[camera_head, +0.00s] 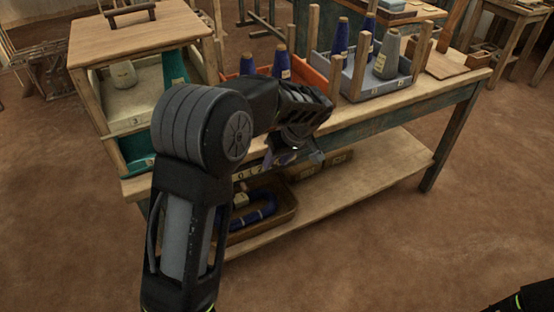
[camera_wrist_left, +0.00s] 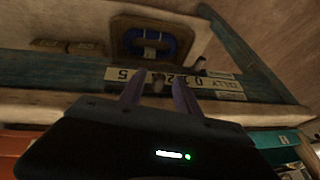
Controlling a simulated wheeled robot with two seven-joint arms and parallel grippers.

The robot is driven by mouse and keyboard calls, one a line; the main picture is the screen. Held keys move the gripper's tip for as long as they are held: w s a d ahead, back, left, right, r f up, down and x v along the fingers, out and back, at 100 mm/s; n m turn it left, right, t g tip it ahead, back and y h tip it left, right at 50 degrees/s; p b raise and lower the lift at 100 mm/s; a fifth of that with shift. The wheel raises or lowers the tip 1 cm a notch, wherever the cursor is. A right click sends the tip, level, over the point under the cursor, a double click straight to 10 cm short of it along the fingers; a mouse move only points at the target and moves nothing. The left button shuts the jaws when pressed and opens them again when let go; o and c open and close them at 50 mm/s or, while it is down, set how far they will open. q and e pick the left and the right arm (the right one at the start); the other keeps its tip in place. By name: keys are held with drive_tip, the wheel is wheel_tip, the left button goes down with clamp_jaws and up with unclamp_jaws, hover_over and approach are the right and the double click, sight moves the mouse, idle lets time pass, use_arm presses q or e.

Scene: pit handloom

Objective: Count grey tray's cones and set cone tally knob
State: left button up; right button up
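The grey tray (camera_head: 374,90) stands on the bench's right half in the head view. It holds a grey cone (camera_head: 387,57) and several blue cones (camera_head: 342,37); posts and neighbouring cones partly hide them. My left gripper (camera_head: 296,157) is at the bench's front edge, its fingers dark and small there. In the left wrist view its two fingers (camera_wrist_left: 159,92) are apart, pointing at the cream tally strip (camera_wrist_left: 205,81), seen upside down with digits. A small brown knob (camera_wrist_left: 158,82) shows between the fingertips; whether they touch it is unclear. My right gripper is out of view.
An orange tray (camera_head: 317,83) with blue cones stands left of the grey tray. A basket (camera_head: 284,212) with a blue coil sits on the lower shelf. The floor in front is clear.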

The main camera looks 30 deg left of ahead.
use_arm(q)
drive_tip(key=shift+r, duration=0.1)
drive_tip(key=v, duration=0.7)
drive_tip(key=shift+d+r, duration=0.25)
